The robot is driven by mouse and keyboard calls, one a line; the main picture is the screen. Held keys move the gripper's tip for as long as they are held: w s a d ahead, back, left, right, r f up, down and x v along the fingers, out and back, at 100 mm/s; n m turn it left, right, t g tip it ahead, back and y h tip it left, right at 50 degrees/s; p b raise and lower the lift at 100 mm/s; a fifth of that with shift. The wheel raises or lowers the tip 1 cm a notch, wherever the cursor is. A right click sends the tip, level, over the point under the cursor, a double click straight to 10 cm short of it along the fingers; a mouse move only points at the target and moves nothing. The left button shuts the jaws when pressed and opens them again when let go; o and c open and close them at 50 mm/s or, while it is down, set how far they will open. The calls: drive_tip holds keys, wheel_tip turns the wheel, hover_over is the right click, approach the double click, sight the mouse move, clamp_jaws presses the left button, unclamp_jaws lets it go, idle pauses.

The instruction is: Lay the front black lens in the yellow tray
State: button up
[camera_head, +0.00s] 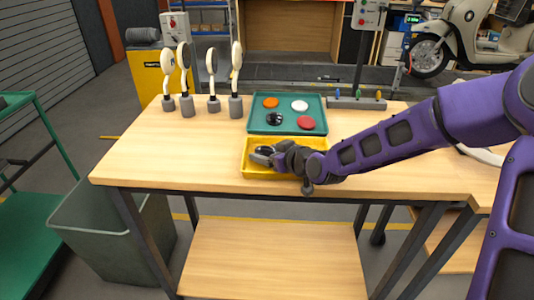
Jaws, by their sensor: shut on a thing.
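The yellow tray (248,171) lies near the front edge of the wooden table. My gripper (263,156) is over the left part of this tray, shut on a black lens (264,150). My fingers and wrist hide part of the lens and the tray floor. I cannot tell whether the lens touches the tray floor. Another black lens (274,119) lies in the green tray (290,131) just behind.
The green tray also holds orange (271,103), white (299,106) and red (306,123) discs. Several upright round pieces on grey stands (187,106) are at the back left. A small rack (356,103) stands at the back right. The table's left front is clear.

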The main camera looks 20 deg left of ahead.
drive_tip(key=shift+f, duration=0.3)
drive_tip(key=shift+s+d+f+b, duration=0.15)
drive_tip(key=shift+f+b, duration=0.2)
drive_tip(key=shift+b, duration=0.25)
drive_tip(key=o, duration=1)
drive_tip(key=shift+f, duration=0.1)
drive_tip(key=shift+c, duration=0.2)
drive_tip(key=shift+o, duration=0.2)
drive_tip(key=shift+s+f, duration=0.1)
drive_tip(key=shift+r+p, duration=0.6)
drive_tip(key=shift+p, duration=0.1)
drive_tip(key=p+v, duration=0.1)
drive_tip(key=v, duration=0.2)
drive_tip(key=p+v, duration=0.1)
drive_tip(key=v, duration=0.3)
drive_tip(key=p+v, duration=0.1)
drive_tip(key=v, duration=0.3)
drive_tip(key=shift+w+r, duration=0.2)
drive_tip(key=shift+r, duration=0.15)
drive_tip(key=shift+s+d+r, duration=0.1)
drive_tip(key=shift+s+d, duration=0.15)
drive_tip(key=shift+d, duration=0.05)
